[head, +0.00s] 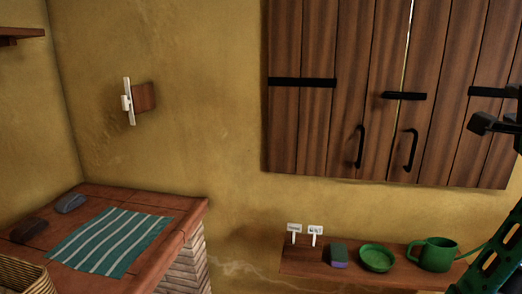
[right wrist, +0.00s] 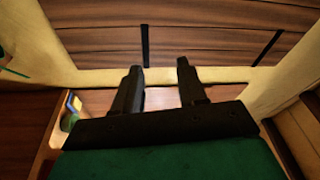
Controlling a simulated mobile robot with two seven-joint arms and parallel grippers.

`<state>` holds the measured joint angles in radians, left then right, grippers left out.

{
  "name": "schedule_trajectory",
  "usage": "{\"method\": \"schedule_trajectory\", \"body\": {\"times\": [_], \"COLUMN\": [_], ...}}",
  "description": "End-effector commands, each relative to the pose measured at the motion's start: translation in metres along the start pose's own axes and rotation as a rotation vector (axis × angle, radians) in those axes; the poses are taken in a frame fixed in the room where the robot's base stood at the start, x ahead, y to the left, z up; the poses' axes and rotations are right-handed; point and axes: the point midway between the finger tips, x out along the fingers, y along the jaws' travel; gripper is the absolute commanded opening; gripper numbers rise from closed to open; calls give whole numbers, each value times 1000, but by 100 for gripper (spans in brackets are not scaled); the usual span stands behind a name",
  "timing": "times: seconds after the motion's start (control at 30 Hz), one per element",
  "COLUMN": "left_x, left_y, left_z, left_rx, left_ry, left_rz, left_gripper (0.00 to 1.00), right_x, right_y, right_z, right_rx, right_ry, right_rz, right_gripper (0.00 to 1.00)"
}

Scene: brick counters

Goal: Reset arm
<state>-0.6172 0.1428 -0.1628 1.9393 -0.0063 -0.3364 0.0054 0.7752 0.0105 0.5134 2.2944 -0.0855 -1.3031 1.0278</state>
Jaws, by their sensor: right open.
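My right gripper (head: 492,122) shows at the right edge of the head view, dark and partly cut off, in front of the right part of the wooden wall cabinet (head: 340,120). Part of my green arm rises below it. In the right wrist view the two black fingers of the right gripper (right wrist: 159,78) stand apart with nothing between them. Wooden boards with dark metal straps (right wrist: 145,46) show beyond the fingertips. My left gripper is not in the head view.
A wooden shelf (head: 300,268) below the cabinet holds a sponge (head: 338,254), a green bowl (head: 377,258) and a green mug (head: 436,254). My arm is close to its right end. A brick counter (head: 185,205) at left carries a striped cloth (head: 110,240) and a basket (head: 22,277).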

Motion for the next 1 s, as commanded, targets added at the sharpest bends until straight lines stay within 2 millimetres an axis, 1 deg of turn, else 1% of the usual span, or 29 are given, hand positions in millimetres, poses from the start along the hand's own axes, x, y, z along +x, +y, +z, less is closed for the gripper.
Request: {"method": "schedule_trajectory", "body": {"times": [0.03,0.1,0.2,0.3,0.4,0.53,0.57,0.6,0.67,0.77,0.87,0.9,0.97,1.0], "left_x": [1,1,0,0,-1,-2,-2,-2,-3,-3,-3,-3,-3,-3], "left_y": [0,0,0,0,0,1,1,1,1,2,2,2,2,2], "left_z": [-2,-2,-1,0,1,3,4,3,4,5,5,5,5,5], "left_rx": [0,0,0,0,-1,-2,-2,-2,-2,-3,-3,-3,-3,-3], "left_ry": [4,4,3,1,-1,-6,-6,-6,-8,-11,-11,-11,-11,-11], "left_rz": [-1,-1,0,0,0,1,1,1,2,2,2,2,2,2], "left_gripper": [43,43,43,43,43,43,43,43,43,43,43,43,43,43], "right_x": [-2,-5,-12,-21,-31,-45,-39,-27,-15,4,21,26,32,33], "right_y": [-8,-20,-37,-54,-70,-91,-86,-75,-62,-35,3,22,55,80], "right_z": [-22,-49,-83,-110,-132,-156,-149,-132,-113,-79,-40,-22,6,24], "right_rx": [-50,-115,-200,-272,-336,-412,-448,-512,-604,-762,-934,-1008,-1120,-1195], "right_ry": [51,117,203,276,341,419,404,368,328,252,157,109,31,-26], "right_rz": [-17,-36,-62,-84,-103,-127,-117,-102,-88,-70,-54,-50,-47,-47], "right_gripper": [42,42,42,42,42,42,42,42,42,42,42,42,42,42]}}
